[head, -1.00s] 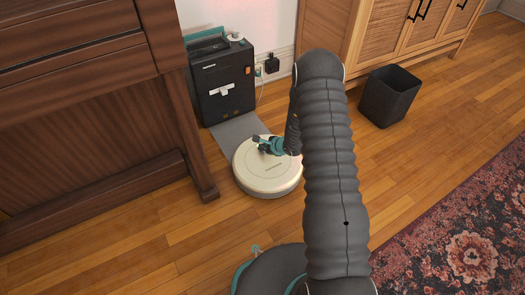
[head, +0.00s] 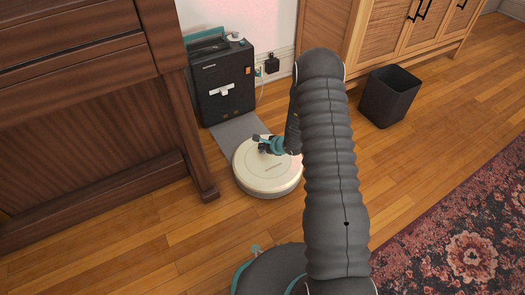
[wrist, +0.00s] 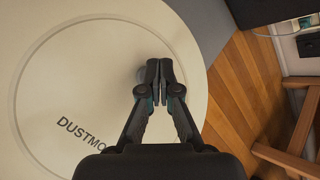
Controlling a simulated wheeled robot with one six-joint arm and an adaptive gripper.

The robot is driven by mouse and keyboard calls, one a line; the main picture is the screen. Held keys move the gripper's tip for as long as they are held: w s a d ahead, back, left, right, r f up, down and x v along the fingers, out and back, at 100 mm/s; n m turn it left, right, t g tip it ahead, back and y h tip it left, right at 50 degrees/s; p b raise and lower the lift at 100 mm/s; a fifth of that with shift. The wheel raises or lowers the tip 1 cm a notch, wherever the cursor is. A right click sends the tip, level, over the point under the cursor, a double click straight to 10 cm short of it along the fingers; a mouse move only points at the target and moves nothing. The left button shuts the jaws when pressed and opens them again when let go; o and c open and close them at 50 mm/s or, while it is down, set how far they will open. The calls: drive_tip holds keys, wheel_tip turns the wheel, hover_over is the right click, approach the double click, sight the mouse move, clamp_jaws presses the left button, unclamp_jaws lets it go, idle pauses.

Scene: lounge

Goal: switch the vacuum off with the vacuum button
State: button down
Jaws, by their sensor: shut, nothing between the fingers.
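The vacuum (head: 268,178) is a round cream-white robot vacuum on the wood floor. It also fills the left of the wrist view (wrist: 60,80), with dark lettering on its top. My gripper (head: 259,140) is over the far part of the vacuum's top. In the wrist view my gripper (wrist: 160,78) has its fingers together and empty, pointing at the top near the rim. A small greyish round patch, perhaps the vacuum button, shows beside the left fingertip and is partly hidden by it. I cannot tell whether the fingertips touch it.
A dark dock (head: 225,88) with a grey floor plate (head: 236,130) stands behind the vacuum. A wooden cabinet (head: 90,120) is at left. A dark bin (head: 389,97) and a patterned rug (head: 460,240) are at right. Floor between them is clear.

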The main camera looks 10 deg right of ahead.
sight(263, 152)
drive_tip(key=shift+r, duration=0.4)
drive_tip(key=shift+r+p, duration=0.75)
drive_tip(key=shift+r, duration=1.75)
